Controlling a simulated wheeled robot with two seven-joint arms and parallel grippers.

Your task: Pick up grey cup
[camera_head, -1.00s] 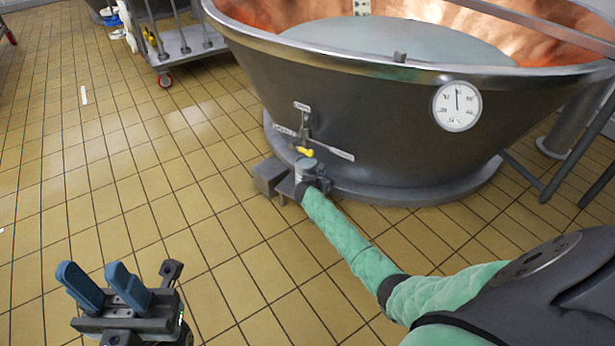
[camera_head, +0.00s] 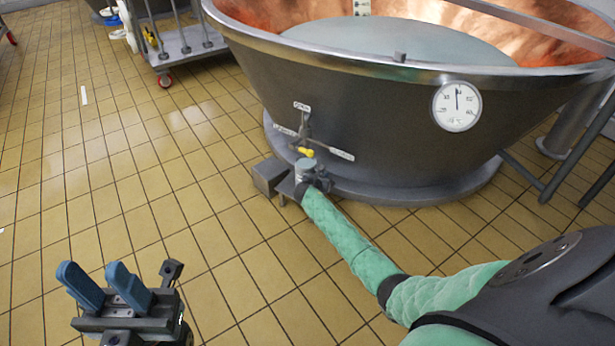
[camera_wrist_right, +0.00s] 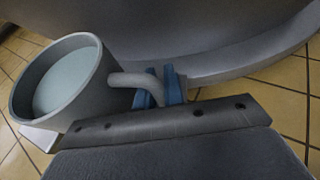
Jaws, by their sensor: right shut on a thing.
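The grey cup (camera_wrist_right: 68,84) fills the left of the right wrist view, upright to slightly tilted, with pale liquid inside. My right gripper (camera_wrist_right: 165,88) has its blue fingers shut on the cup's handle. In the head view the cup (camera_head: 305,168) is small, under the yellow-handled tap (camera_head: 304,152) at the foot of the vat, at the end of my outstretched right arm. My right gripper there is mostly hidden. My left gripper (camera_head: 103,285) is at the lower left, its two blue fingers apart with nothing between them, far from the cup.
The large vat (camera_head: 370,120) with a copper inside and a dial gauge (camera_head: 457,106) stands just behind the cup. A grey block (camera_head: 268,177) sits left of the cup. A wheeled cart (camera_head: 180,48) is at the back left. The tiled floor (camera_head: 150,200) is clear at left.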

